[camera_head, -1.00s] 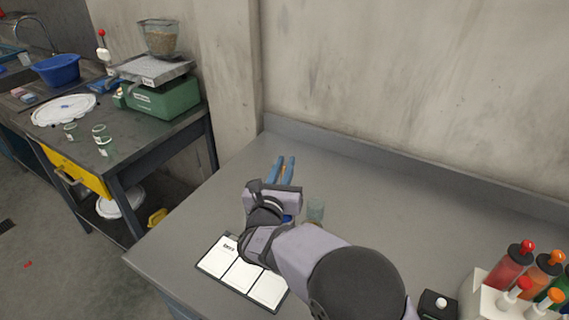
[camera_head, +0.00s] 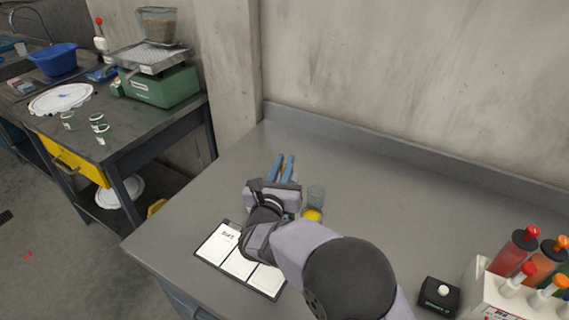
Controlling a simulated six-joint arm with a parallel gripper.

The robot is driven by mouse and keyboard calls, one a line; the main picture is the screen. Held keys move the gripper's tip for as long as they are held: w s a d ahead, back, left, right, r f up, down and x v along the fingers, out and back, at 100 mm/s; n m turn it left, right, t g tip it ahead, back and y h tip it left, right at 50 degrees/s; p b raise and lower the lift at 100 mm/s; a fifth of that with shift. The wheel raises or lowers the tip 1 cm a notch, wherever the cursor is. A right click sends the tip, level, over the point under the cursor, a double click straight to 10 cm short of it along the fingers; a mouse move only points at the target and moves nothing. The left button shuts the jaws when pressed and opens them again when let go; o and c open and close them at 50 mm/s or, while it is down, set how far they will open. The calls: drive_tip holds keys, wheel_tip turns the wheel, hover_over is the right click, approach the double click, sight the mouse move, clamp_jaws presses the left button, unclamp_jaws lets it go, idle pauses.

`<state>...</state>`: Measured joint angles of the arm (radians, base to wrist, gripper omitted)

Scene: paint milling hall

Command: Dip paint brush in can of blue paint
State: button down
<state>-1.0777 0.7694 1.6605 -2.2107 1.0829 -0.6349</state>
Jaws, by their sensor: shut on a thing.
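My gripper (camera_head: 283,168) points away from the camera above the grey workbench (camera_head: 400,205), with its two blue fingers a little apart. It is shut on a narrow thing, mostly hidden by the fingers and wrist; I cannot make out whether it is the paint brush. A small yellow round thing (camera_head: 313,215) shows in front of the jar, partly covered by my arm. No can of blue paint is visible; my arm covers part of the bench there.
A black-framed board with white panels (camera_head: 218,243) lies at the bench's front left. A white rack (camera_head: 500,296) of coloured bottles and a black button box (camera_head: 440,296) are at the right. The back of the bench is clear. A side table (camera_head: 130,125) holds a green scale (camera_head: 160,90).

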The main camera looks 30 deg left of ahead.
drive_tip(key=shift+f+b, duration=0.55)
drive_tip(key=shift+f, duration=0.05)
idle(1.3)
drive_tip(key=shift+r, duration=0.1)
drive_tip(key=shift+r+p, duration=1.6)
drive_tip(key=shift+r, duration=1.85)
wheel_tip(320, 180, up, 3)
drive_tip(key=p, duration=0.3)
drive_tip(key=shift+r, duration=0.2)
drive_tip(key=shift+f, duration=0.1)
